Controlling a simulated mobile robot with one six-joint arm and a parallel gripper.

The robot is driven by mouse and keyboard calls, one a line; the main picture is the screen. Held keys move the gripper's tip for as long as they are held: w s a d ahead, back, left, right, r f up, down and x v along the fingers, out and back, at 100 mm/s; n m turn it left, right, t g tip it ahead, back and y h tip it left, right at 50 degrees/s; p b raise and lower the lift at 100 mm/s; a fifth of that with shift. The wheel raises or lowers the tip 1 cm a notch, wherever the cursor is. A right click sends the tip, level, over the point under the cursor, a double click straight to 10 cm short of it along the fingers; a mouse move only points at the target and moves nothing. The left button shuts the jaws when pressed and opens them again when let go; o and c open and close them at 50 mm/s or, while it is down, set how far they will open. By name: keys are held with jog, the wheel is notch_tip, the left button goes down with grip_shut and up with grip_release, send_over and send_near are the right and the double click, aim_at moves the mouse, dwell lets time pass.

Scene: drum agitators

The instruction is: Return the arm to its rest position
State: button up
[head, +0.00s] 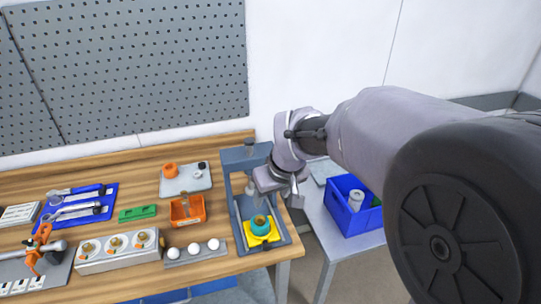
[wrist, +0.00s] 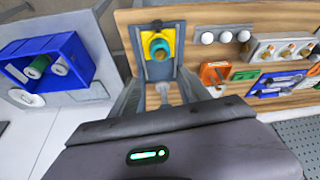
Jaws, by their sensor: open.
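My gripper (head: 282,188) is raised over the right end of the wooden workbench, beside and above a grey-blue stand (head: 240,160). Its grey fingers show as two spread jaws in the wrist view (wrist: 163,92), open, with nothing seen held between them. In the stand sits a yellow holder (head: 262,238) with a round teal part (head: 259,222) on it. The yellow holder also shows beyond the fingers in the wrist view (wrist: 171,36). The arm reaches in from the right of the head view and hides part of the wall and side table.
A blue bin (head: 347,222) with white and green cylinders stands on the side table (head: 318,215) to the right. An orange tray (head: 187,222), white balls (head: 194,249) and a grey block (head: 118,262) lie on the bench. A pegboard (head: 130,70) hangs behind.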

jog(key=s+d+m+b, duration=0.3)
jog(key=s+d+m, duration=0.1)
jog(key=s, duration=0.8)
jog(key=s+d+m+t+b, duration=0.1)
jog(key=s+d+m+b, duration=0.2)
jog(key=s, duration=0.9)
jog(key=shift+d+f+m+t+b, duration=0.3)
jog(key=shift+d+m, duration=0.7)
jog(key=shift+m, duration=0.2)
